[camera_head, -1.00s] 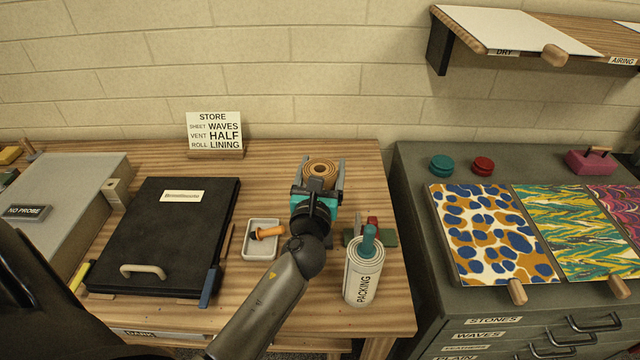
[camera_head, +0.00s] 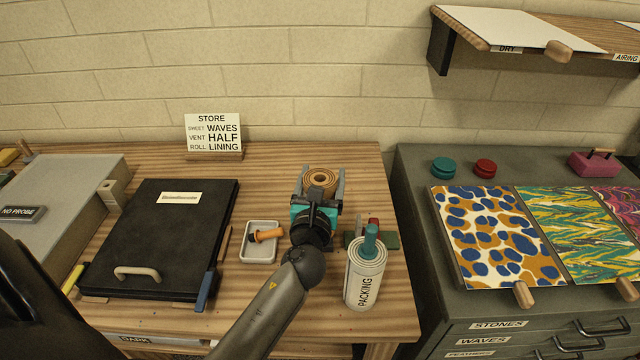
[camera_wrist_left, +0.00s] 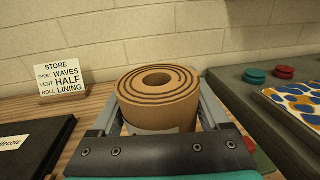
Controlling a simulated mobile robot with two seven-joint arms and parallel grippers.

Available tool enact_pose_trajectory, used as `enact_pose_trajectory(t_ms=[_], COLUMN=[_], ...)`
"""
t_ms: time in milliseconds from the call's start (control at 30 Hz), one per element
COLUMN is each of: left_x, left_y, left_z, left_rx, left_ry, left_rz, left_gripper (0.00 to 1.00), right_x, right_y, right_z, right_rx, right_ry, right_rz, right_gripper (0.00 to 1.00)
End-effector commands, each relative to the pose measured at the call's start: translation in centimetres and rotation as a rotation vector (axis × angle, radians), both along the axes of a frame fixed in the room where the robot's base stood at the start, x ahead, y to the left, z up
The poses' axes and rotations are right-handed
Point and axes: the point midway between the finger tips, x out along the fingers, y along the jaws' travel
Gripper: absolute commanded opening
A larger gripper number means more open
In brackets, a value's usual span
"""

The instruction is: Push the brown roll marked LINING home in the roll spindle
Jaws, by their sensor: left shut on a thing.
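A brown roll (camera_head: 321,178) with spiral layers and an open core stands upright near the back right of the wooden table. In the left wrist view the brown roll (camera_wrist_left: 158,100) stands between both fingers; a pale label shows low on its side, its text hidden. My left gripper (camera_head: 322,186) is shut on this roll. A white roll marked PACKING (camera_head: 364,285) stands at the table's front right, with a teal peg (camera_head: 370,238) rising from its core. I cannot tell whether this peg is the roll spindle. My right gripper is not in view.
A STORE card (camera_head: 212,132) reads ROLL LINING. A small tray (camera_head: 249,255) with an orange-handled tool and a black case (camera_head: 165,235) lie left of my arm. A green block (camera_head: 388,241) sits behind the PACKING roll. A grey cabinet (camera_head: 415,185) stands to the right.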

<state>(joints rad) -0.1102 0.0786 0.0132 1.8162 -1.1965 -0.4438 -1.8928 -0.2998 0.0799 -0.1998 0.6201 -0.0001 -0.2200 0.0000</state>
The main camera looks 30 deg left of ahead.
Motion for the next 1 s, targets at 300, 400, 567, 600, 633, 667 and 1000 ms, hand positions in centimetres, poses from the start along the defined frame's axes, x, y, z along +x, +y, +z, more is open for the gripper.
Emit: enact_pose_trajectory(t_ms=[300, 400, 567, 600, 633, 667, 1000], left_x=[0.0, 0.0, 0.0, 0.0, 0.0, 0.0, 0.0], left_y=[0.0, 0.0, 0.0, 0.0, 0.0, 0.0, 0.0], left_z=[-0.9, -1.1, -1.5, -1.6, -1.7, -1.8, -2.0], left_rx=[0.0, 0.0, 0.0, 0.0, 0.0, 0.0, 0.0], left_ry=[-0.001, -0.001, -0.001, -0.001, -0.001, -0.001, -0.001], left_rz=[0.0, 0.0, 0.0, 0.0, 0.0, 0.0, 0.0], left_gripper=[0.17, 0.17, 0.17, 0.17, 0.17, 0.17, 0.83], right_x=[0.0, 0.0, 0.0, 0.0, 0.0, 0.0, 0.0], right_y=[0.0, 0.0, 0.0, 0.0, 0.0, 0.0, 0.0], right_z=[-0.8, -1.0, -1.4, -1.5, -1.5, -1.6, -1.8], right_rx=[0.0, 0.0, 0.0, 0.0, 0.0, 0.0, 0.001], right_ry=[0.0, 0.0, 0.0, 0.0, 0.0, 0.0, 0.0], right_rz=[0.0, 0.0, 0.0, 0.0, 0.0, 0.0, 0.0], right_gripper=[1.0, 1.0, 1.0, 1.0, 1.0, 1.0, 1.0])
